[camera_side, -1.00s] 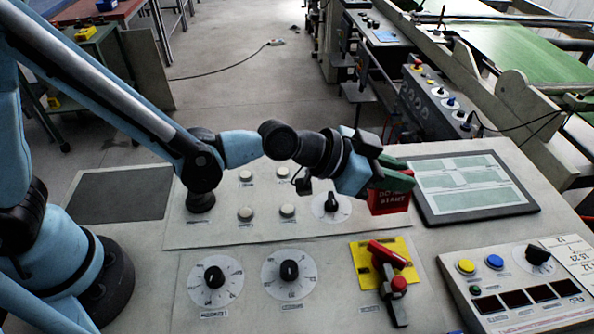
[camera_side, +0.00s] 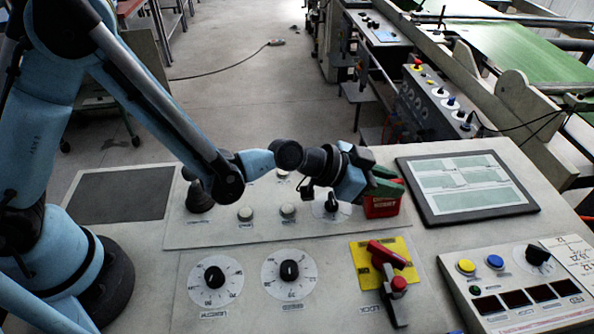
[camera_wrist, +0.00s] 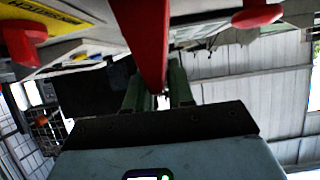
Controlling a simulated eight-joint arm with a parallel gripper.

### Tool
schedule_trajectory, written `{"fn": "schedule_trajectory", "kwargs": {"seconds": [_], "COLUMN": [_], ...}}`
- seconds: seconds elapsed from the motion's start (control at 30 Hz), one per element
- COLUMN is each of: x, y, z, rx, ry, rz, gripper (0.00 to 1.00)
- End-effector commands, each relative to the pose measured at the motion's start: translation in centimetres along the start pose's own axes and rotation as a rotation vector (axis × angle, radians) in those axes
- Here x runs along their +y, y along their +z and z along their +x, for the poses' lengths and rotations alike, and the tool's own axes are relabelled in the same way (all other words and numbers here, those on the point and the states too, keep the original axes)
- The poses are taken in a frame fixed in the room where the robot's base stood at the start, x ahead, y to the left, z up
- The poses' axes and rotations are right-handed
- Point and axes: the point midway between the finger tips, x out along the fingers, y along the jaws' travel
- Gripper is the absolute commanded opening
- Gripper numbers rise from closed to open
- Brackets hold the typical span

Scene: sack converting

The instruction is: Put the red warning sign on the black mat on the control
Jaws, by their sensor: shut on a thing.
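The red warning sign (camera_side: 382,208) with white lettering is at the tip of my gripper (camera_side: 386,187), beside the large screen in the side view. My gripper's green fingers are shut on it. In the wrist view the sign (camera_wrist: 146,38) shows as a red strip rising from between the fingers (camera_wrist: 159,85). Whether its lower edge touches the panel, I cannot tell.
Knobs and white buttons (camera_side: 288,211) lie between sign and mat. A rotary knob (camera_side: 331,207) is just left of the sign. A red-handled switch (camera_side: 390,270) on a yellow plate stands in front. The tilted screen (camera_side: 467,187) is to the right.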

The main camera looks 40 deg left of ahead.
Motion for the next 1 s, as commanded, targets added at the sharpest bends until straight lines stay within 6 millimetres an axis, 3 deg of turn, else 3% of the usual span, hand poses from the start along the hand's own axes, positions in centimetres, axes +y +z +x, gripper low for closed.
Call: {"fn": "schedule_trajectory", "kwargs": {"seconds": [0.17, 0.2, 0.37, 0.73, 1.0], "x": [0.0, 0.0, 0.0, 0.0, 0.1], "y": [0.2, 0.3, 0.2, 0.3, 0.2], "z": [0.1, 0.2, 0.1, -0.2, -3.8], "rx": [0.0, 0.0, 0.0, 0.0, 0.0], "ry": [0.0, 0.0, 0.0, -0.001, -0.001], "rz": [0.0, 0.0, 0.0, -0.001, -0.001], "gripper": [0.0, 0.26, 0.48, 0.48, 0.48]}}
